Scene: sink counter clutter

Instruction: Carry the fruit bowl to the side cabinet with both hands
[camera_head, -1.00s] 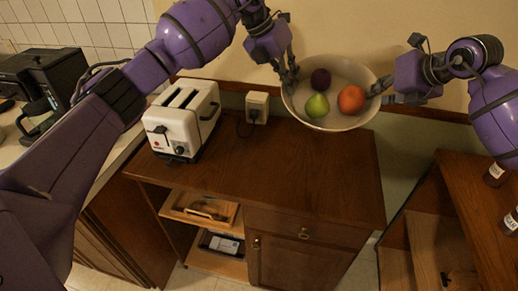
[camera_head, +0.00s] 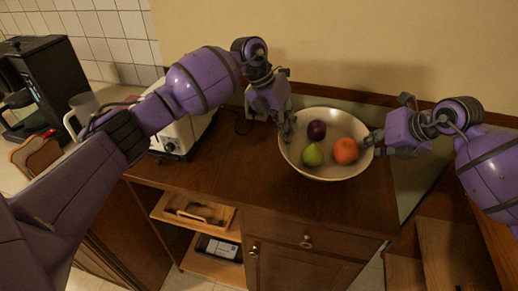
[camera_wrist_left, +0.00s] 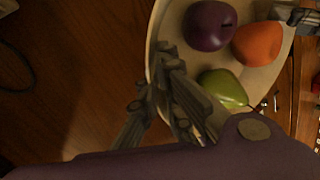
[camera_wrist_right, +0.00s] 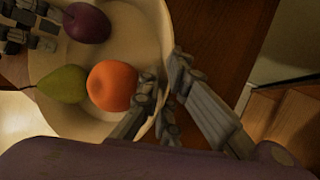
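The cream fruit bowl (camera_head: 345,124) is level at the right part of the wooden cabinet's top (camera_head: 235,180); I cannot tell whether its base touches the wood. It holds a dark plum (camera_head: 317,130), a green pear (camera_head: 312,155) and an orange (camera_head: 345,151). My left gripper (camera_head: 288,130) is shut on the bowl's left rim; in the left wrist view its fingers (camera_wrist_left: 160,85) straddle the rim. My right gripper (camera_head: 368,142) is shut on the right rim; in the right wrist view its fingers (camera_wrist_right: 165,90) lie either side of it. The bowl's underside is hidden.
A white toaster (camera_head: 182,136) stands on the cabinet top at left, partly behind my left arm. A wall outlet is behind my left gripper. A coffee maker (camera_head: 40,85) stands on the left counter. A lower wooden shelf unit (camera_head: 450,255) is at right. The cabinet's front top is clear.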

